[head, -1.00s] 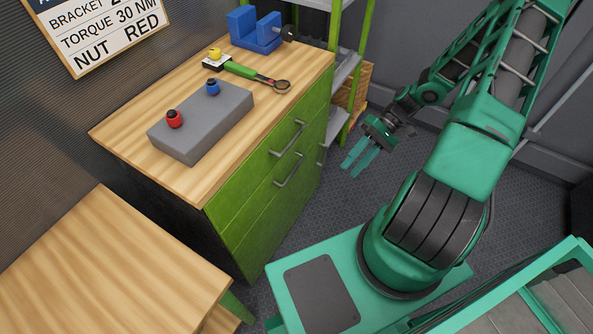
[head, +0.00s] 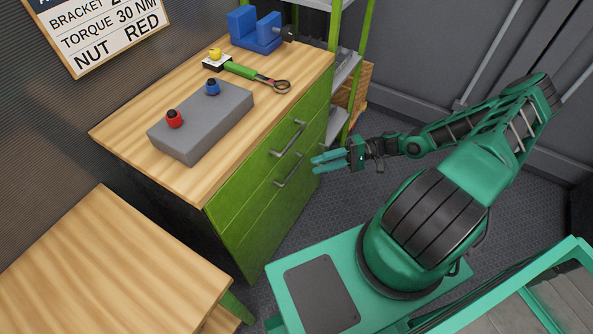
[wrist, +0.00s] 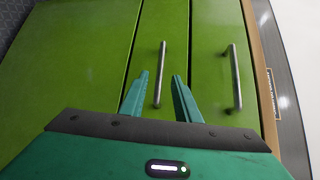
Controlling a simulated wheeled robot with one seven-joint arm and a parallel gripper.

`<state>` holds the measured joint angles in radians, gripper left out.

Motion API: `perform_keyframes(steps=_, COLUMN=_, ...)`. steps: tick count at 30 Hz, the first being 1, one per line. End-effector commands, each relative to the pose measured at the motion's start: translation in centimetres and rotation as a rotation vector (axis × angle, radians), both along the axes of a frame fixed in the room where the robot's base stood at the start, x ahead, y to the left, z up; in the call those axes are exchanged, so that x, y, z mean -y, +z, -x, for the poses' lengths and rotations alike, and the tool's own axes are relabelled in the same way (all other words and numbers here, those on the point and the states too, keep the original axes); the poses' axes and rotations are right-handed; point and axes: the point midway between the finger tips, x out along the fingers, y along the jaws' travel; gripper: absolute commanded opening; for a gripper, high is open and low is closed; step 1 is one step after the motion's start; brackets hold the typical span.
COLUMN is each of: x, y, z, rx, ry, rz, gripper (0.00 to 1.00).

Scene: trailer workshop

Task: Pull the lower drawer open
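The green cabinet has two bar handles on its front. The lower drawer (head: 262,205) is shut, with its grey handle (head: 289,171) on the front. My gripper (head: 314,163) is open and empty, just to the right of that handle, its fingers pointing at the cabinet front. In the wrist view the picture is turned, with the worktop side at right. There the lower handle (wrist: 160,75) shows between my two open fingers (wrist: 162,97), lined up with the gap. The fingers look short of the handle; I see no contact.
The upper drawer's handle (head: 288,138) is close above, and shows right of my fingers in the wrist view (wrist: 235,78). The worktop (head: 190,98) bears a grey block (head: 202,125), a wrench (head: 240,70) and a blue vise (head: 255,32). Green shelving (head: 345,70) stands behind.

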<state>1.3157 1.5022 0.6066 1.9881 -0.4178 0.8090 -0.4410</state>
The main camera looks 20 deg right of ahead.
Motion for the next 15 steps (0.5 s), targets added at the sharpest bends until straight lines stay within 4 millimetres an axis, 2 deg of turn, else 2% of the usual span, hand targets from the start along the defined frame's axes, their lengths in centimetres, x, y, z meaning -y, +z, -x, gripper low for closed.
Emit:
perform_keyframes(steps=3, x=-2.3, y=-0.2, z=-0.3, rx=0.000, ry=0.004, rz=-0.005, gripper=0.29)
perform_keyframes(steps=9, x=-5.5, y=-0.7, z=-0.7, rx=0.000, ry=0.004, rz=-0.003, gripper=0.29)
perform_keyframes(steps=15, x=-7.4, y=-1.0, z=-1.1, rx=0.000, ry=0.002, rz=0.000, gripper=0.29)
